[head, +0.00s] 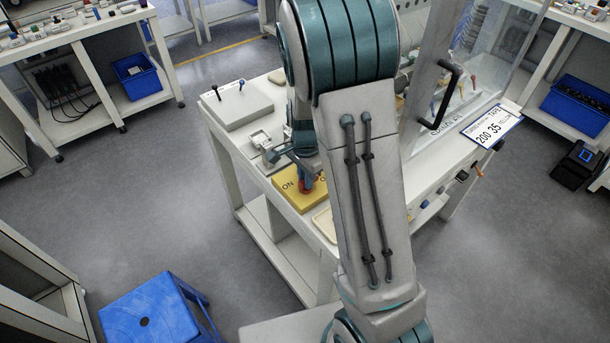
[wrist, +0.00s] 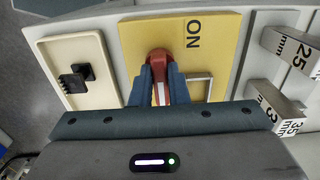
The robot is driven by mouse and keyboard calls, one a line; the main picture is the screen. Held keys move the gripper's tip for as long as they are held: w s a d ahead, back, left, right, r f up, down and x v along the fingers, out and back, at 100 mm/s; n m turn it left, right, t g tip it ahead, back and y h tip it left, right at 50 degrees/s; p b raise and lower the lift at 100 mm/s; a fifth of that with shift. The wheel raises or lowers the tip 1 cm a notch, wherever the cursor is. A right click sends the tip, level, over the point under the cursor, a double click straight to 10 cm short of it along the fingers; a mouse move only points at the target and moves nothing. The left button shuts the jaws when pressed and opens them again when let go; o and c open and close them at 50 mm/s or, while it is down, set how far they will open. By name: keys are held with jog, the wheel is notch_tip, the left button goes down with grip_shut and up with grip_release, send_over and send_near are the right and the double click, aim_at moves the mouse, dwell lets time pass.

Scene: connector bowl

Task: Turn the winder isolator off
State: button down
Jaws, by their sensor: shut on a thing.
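The winder isolator is a yellow plate (head: 297,201) on the white bench in the head view, with "ON" printed at its left and another label partly hidden at its right. The yellow plate (wrist: 221,50) fills the middle of the wrist view, with "ON" sideways at the top right. Its red handle (wrist: 159,54) sits between my fingers, which hide much of its length. The handle (head: 305,187) shows as a small red patch in the head view. My gripper (wrist: 160,80) is shut on the red handle; it also shows in the head view (head: 304,178).
A grey box with two levers (head: 237,105) is behind. A blue stool (head: 150,312) stands on the floor.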

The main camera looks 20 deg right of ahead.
dwell(0.4)
jog(key=c, duration=1.4)
grip_release()
notch_tip(320, 180, up, 14)
jog(key=shift+s, duration=0.1)
